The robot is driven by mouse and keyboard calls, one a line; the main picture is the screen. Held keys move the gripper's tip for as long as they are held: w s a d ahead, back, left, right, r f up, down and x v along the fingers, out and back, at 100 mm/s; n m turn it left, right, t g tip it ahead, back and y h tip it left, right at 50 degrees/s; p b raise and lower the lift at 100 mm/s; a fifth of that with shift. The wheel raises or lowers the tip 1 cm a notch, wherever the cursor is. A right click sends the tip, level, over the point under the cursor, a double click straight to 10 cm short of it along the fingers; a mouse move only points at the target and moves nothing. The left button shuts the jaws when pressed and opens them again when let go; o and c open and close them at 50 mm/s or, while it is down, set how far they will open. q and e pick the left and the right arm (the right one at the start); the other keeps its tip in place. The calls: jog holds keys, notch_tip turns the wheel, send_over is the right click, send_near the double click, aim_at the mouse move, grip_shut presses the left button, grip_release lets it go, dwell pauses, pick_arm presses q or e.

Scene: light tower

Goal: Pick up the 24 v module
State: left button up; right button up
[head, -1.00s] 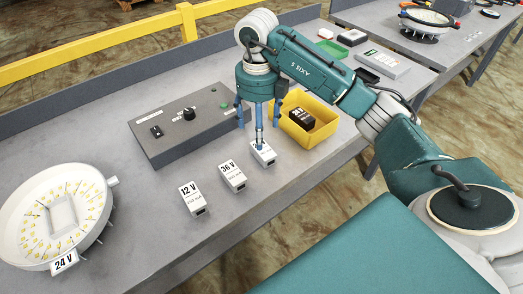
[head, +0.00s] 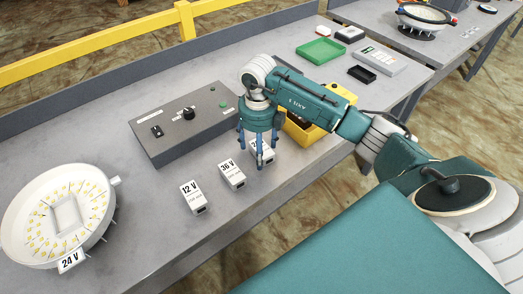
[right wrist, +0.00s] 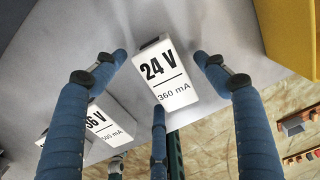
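The 24 V module (right wrist: 168,72) is a white box with black "24 V" and "360 mA" print. In the head view the module (head: 268,157) stands at the end of a row on the bench, partly hidden by my right gripper (head: 258,150). In the right wrist view the blue fingers of my right gripper (right wrist: 160,72) are spread, with one on each side of the module and a third below it. The gripper is open and holds nothing; whether any finger touches the module I cannot tell. My left gripper is not in view.
The 36 V module (head: 232,174) and 12 V module (head: 193,197) stand left of it. A grey control box (head: 180,124) lies behind. A round white light unit (head: 100,215) with a 24 V label is far left.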

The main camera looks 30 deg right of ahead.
jog(key=c, duration=1.3)
jog(key=shift+r, duration=0.1)
